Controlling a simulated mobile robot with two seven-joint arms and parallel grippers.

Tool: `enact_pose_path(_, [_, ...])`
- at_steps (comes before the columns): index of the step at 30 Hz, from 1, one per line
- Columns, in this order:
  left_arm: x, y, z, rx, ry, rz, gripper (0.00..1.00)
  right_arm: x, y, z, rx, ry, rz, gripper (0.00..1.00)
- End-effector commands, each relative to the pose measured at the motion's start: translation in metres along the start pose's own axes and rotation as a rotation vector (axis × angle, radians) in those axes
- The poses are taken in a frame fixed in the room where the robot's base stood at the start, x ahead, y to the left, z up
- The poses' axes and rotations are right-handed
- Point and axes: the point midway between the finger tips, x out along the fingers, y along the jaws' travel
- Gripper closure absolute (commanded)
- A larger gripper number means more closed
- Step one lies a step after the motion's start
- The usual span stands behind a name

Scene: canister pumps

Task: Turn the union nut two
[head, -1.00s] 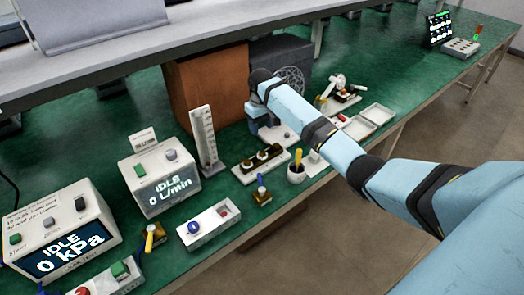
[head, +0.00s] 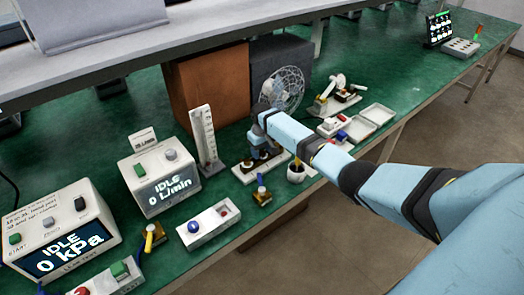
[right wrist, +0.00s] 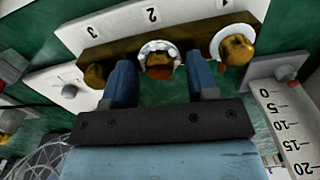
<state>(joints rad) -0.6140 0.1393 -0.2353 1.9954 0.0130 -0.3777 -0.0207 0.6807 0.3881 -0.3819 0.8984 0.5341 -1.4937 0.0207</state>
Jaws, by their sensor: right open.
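In the right wrist view, union nut two (right wrist: 160,52) is a pale ring with a brass centre on a brown bar (right wrist: 116,50), below the label 2. My right gripper (right wrist: 160,78) is open, with one blue finger on each side of this nut. I cannot tell whether the fingers touch it. A similar nut (right wrist: 232,44) sits by label 1, and a brass end (right wrist: 95,76) by label 3. In the head view my right gripper (head: 261,148) is over the white-based fitting (head: 243,174) and hides part of it. My left gripper is not in view.
A white scale (head: 205,140) stands just left of the fitting. A fan (head: 285,88) and dark box are behind. A cup (head: 296,172) and a small brass valve (head: 262,195) are in front. The flow display box (head: 160,180) stands further left.

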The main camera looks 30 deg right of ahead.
Motion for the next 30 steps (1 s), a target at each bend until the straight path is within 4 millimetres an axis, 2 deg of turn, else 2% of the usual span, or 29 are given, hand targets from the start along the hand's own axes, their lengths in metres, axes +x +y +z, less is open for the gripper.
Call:
enact_pose_path(8, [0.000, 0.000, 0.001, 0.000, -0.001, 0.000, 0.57, 0.002, 0.000, 0.000, 0.000, 0.000, 0.000, 0.47])
enact_pose_path(9, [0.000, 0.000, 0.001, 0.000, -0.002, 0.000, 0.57, 0.002, 0.000, 0.000, 0.000, 0.000, 0.000, 0.50])
enact_pose_path(15, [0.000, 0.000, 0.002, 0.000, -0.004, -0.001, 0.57, 0.002, 0.000, 0.000, 0.000, 0.000, 0.000, 0.96])
enact_pose_path(23, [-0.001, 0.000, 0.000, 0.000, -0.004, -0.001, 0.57, 0.001, 0.000, 0.000, 0.016, -0.001, 0.000, 0.97])
enact_pose_path(30, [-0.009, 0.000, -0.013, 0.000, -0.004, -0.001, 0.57, -0.002, -0.001, 0.000, 0.114, -0.001, -0.002, 0.97])
